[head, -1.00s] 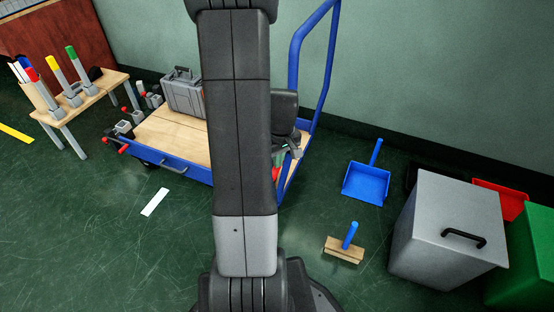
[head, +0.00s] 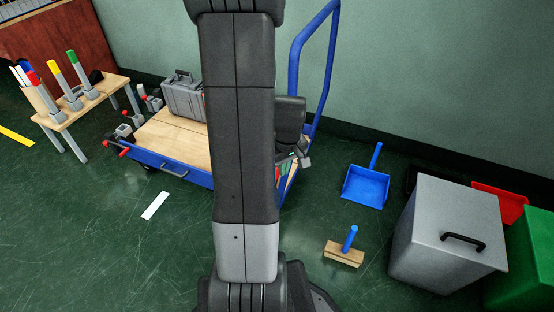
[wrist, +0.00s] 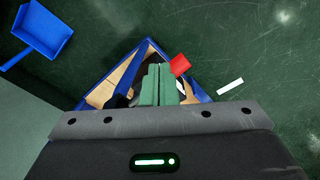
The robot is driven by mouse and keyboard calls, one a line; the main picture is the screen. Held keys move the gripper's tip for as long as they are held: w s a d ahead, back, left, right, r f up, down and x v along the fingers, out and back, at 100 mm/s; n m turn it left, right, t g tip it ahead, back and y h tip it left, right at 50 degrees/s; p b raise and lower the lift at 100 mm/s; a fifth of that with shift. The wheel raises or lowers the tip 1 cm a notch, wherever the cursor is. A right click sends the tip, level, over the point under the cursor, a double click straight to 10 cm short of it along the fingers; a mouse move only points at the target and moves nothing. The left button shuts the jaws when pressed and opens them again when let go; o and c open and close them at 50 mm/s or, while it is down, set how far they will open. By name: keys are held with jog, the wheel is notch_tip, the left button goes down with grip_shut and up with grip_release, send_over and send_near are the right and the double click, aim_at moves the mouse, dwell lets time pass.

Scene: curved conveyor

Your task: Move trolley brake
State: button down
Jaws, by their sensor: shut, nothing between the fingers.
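The trolley has a wooden deck, blue rim (head: 190,177) and tall blue push handle (head: 296,75), and stands behind my arm in the head view. A red pedal-like part (wrist: 180,65), which looks like the brake, sticks out past the trolley's blue edge (wrist: 192,88) in the wrist view. A bit of red also shows at the trolley's right end in the head view (head: 277,176). My gripper (wrist: 158,68) has green fingers close together, empty, just left of the red part in the picture. I cannot tell whether they touch it. My arm hides part of the deck.
A grey toolbox (head: 184,98) stands on the deck. A small table (head: 62,117) with coloured-topped holders is at the left. A blue dustpan (head: 366,184), a brush (head: 344,250) and a grey bin (head: 445,235) stand to the right.

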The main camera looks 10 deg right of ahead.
notch_tip(320, 180, up, 14)
jog(key=s+p, duration=0.1)
jog(key=p, duration=0.3)
jog(key=shift+d+f, duration=0.2)
jog(key=shift+d, duration=0.05)
jog(key=shift+s, duration=0.1)
jog(key=w+f, duration=0.1)
jog(key=f, duration=0.2)
jog(key=w+a+f+b, duration=0.1)
jog(key=f, duration=0.3)
jog(key=w+f+b, duration=0.1)
jog(key=f, duration=0.3)
jog(key=shift+w+a, duration=0.15)
jog(key=shift+w, duration=0.15)
jog(key=shift+w+a, duration=0.15)
jog(key=shift+w, duration=0.15)
jog(key=shift+r+p, duration=0.25)
jog(key=shift+p, duration=0.1)
jog(key=shift+r, duration=0.1)
